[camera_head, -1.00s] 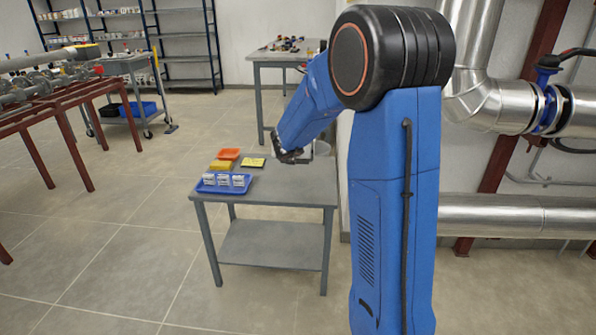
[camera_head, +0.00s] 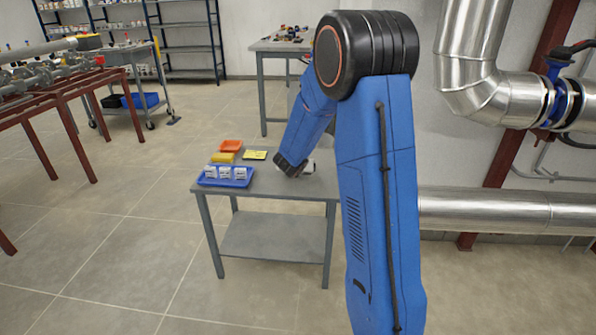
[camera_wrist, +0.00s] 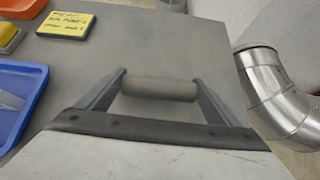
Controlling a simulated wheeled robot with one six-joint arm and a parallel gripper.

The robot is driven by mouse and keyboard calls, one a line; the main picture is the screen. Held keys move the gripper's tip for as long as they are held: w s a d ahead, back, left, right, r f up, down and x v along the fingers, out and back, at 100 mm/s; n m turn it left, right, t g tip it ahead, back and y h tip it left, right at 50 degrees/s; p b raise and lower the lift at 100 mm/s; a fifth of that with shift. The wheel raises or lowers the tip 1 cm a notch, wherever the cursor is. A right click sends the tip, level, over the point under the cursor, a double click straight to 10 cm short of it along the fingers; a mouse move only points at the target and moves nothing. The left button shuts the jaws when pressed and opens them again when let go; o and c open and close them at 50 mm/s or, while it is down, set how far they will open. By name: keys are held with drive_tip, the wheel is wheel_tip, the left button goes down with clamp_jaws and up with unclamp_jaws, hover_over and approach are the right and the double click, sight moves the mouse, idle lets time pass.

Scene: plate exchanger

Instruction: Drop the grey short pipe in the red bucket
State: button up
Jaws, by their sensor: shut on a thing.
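I cannot tell whether the pipe touches the table. I see no clear red bucket; an orange-red open container (camera_head: 230,146) stands at the table's back left and shows partly in the wrist view (camera_wrist: 20,8).
A blue tray (camera_head: 226,182) with several white items stands at the table's left. A yellow block (camera_head: 223,158) and a yellow note (camera_head: 255,155) lie behind it. Large metal ducts (camera_head: 490,100) run at the right. The middle of the tabletop is clear.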

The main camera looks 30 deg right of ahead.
drive_tip(key=shift+f, duration=0.35)
drive_tip(key=o, duration=0.8)
drive_tip(key=shift+f, duration=0.2)
drive_tip(key=o, duration=0.3)
drive_tip(key=shift+r, duration=0.1)
